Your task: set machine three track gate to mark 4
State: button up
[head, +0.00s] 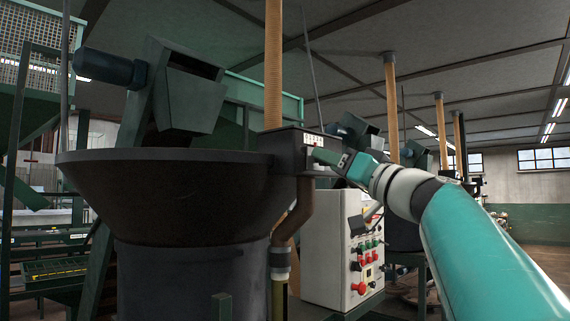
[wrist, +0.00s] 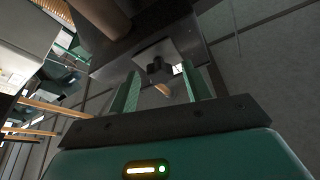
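A dark metal box (head: 290,148) sits at the right rim of the big dark bowl (head: 165,185). It carries a small white marked label (head: 313,140), too small to read. In the wrist view the box's underside or face (wrist: 112,62) shows a pale plate (wrist: 175,48) with a small black knob (wrist: 157,68). My gripper (head: 320,158) is close to the box's right side in the head view. In the wrist view its green fingers (wrist: 160,72) are apart, with the knob visible beyond and between their tips. I cannot tell whether they touch anything. The gate's setting cannot be read.
A white control box (head: 340,245) with coloured buttons stands below my arm. A brown pipe (head: 293,215) runs down from the dark box, and a tan hose (head: 273,65) rises above it. A hopper (head: 190,100) hangs over the bowl. Similar machines stand behind at right.

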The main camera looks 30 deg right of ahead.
grip_shut()
jog(key=d, duration=0.2)
jog(key=shift+w+d, duration=0.35)
jog(key=shift+w, duration=0.05)
jog(key=shift+c, duration=0.9)
grip_release()
jog(key=shift+d, duration=0.1)
jog(key=shift+o, duration=1.3)
jog(key=shift+w+d+f, duration=0.1)
jog(key=shift+w+d, duration=0.05)
jog(key=v, duration=1.4)
jog(key=shift+a, duration=0.3)
